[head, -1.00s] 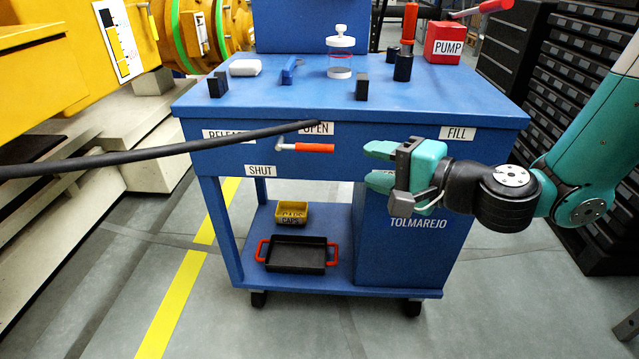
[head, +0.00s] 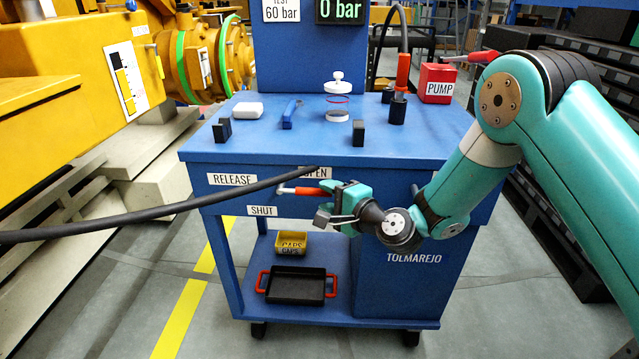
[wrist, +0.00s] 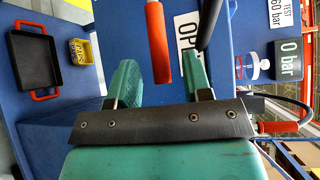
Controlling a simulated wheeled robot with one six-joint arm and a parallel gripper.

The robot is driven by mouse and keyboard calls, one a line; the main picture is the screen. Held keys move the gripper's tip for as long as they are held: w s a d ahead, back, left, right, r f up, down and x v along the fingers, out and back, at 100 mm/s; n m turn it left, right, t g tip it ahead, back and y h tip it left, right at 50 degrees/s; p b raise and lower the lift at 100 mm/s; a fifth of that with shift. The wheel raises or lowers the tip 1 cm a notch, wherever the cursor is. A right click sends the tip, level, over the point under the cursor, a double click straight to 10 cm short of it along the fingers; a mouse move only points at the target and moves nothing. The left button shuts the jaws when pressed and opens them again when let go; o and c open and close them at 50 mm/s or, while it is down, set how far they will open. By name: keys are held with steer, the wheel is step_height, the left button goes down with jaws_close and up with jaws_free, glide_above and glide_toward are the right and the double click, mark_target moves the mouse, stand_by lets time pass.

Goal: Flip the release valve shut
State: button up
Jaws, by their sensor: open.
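The release valve lever (head: 305,191) has a red grip on a metal stem and sticks out level to the right on the blue cart's front, just below the OPEN label (head: 317,173). The SHUT label (head: 262,210) is lower left of it, and the RELEASE label (head: 232,180) upper left. My gripper (head: 334,200) is open at the grip's right end. In the wrist view, the red grip (wrist: 158,45) reaches between my two spread fingers (wrist: 162,75), with a gap showing on each side. I cannot tell whether anything touches.
A black hose (head: 140,222) crosses in front of the cart from the left and partly covers the OPEN label. The cart top (head: 270,145) holds a white jar lid (head: 337,82), black blocks and a red pump box (head: 437,83). The gauge display (head: 340,10) reads 0 bar.

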mark_target(322, 196)
steer(key=shift+x, duration=1.6)
steer(key=shift+c, duration=0.2)
jaws_close()
steer(key=shift+a+f, duration=0.1)
steer(key=shift+f, duration=0.1)
